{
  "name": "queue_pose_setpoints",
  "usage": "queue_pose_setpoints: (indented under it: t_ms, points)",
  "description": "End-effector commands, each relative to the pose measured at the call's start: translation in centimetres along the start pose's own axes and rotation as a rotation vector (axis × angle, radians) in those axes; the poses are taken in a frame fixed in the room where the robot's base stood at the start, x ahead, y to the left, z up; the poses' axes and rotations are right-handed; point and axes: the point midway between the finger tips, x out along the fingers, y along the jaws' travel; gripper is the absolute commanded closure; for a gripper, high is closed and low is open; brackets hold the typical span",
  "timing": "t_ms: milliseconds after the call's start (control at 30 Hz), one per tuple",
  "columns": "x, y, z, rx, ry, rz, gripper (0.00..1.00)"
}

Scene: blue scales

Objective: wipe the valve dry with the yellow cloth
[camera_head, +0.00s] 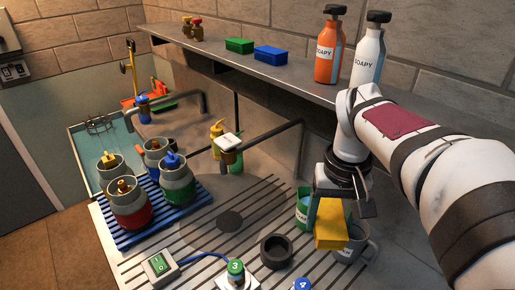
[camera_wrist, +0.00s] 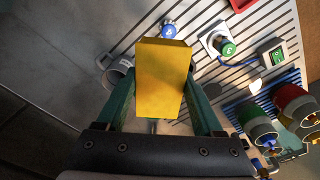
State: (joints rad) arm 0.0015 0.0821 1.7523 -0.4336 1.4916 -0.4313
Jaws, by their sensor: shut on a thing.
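My gripper (camera_head: 331,222) is shut on the yellow cloth (camera_head: 332,230), which looks like a thick block, at the right of the metal counter. In the wrist view the cloth (camera_wrist: 162,75) sits between the two greenish fingers. Several pots with valve-like fittings stand on a blue rack at the left. One is red-banded (camera_head: 131,212) with a brass top, and one is green-banded (camera_head: 178,188) with a blue top. I cannot tell which fitting is the valve. The cloth is apart from all of them.
A switch box (camera_head: 158,267) and a green-topped knob (camera_head: 235,270) are at the front. Soap bottles (camera_head: 329,50) stand on the shelf. A tap (camera_head: 231,141) rises mid-counter.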

Motion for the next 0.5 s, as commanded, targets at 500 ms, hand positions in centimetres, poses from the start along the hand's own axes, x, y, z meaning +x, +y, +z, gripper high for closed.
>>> queue_pose_setpoints:
  t_ms: [500]
  points:
    - [5.7,-6.5,3.4,-0.217,-0.028,-0.003,1.00]
